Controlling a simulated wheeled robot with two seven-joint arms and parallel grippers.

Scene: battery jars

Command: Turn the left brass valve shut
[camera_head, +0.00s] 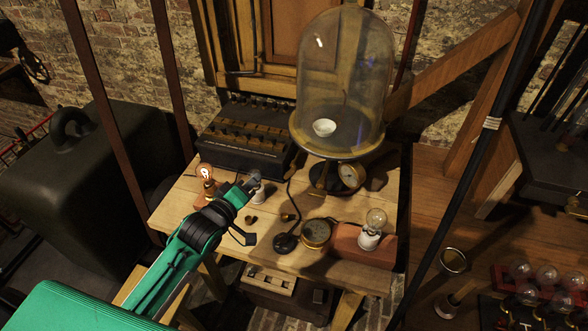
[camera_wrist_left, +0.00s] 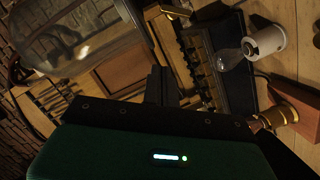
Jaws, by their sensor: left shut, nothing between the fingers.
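My left gripper (camera_head: 254,182) reaches in over the wooden bench, its dark fingers shut and empty. In the left wrist view the closed fingers (camera_wrist_left: 161,86) point away from the camera. In the head view the fingertips overlap a small white lamp socket (camera_head: 257,196); I cannot tell whether they touch it. A small brass piece (camera_head: 250,218) lies below the fingertips, apart from them. Another small brass fitting (camera_head: 288,216) sits by the dark bent pipe, right of the gripper. Which of these is the left valve is unclear, and neither one's turn position can be read. My right gripper is not in view.
A glass bell jar (camera_head: 342,75) with a white bowl stands at the back. A dark switch box (camera_head: 246,138) lies behind.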

